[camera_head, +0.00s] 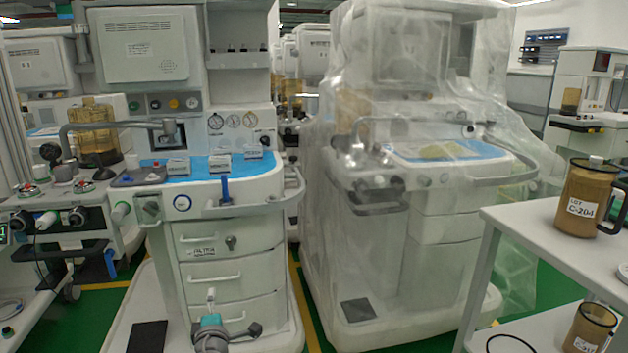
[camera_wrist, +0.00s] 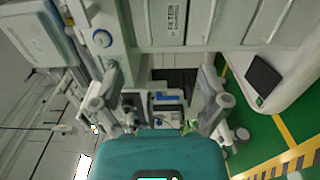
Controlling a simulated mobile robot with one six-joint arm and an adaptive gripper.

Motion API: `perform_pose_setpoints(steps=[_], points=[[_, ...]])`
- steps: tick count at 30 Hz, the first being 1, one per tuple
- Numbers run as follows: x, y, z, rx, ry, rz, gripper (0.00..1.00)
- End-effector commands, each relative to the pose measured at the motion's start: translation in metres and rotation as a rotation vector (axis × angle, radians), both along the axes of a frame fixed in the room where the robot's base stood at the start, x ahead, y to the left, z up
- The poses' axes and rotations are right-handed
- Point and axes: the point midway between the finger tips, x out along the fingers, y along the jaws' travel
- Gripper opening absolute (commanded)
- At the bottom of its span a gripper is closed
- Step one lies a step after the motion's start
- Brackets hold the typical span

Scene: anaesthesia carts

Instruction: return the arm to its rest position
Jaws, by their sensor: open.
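My gripper (camera_wrist: 158,88) is open in the wrist view, with its two grey fingers spread on either side and nothing between them. The teal wrist part (camera_wrist: 150,158) fills the bottom of that view. In the head view the end of my arm (camera_head: 211,322) shows low in the picture, in front of the lower drawers of the left white cart (camera_head: 230,237). It appears apart from the cart, though the exact gap is hard to tell. The rest of my arm is not clearly visible.
Small labelled boxes (camera_head: 220,163) stand on the left cart's blue top. A plastic-wrapped cart (camera_head: 400,230) stands right of it. A white shelf table (camera_head: 540,240) at right holds a brown jug (camera_head: 588,197). Green floor (camera_head: 318,290) shows between the carts.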

Motion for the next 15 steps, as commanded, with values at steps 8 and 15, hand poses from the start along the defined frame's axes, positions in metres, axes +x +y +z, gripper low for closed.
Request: perform_pose_setpoints(steps=[8,15], points=[[0.007,-0.014,-0.001,0.028,0.027,-0.042,0.94],[0.019,-0.042,-0.005,0.079,0.078,-0.121,0.94]])
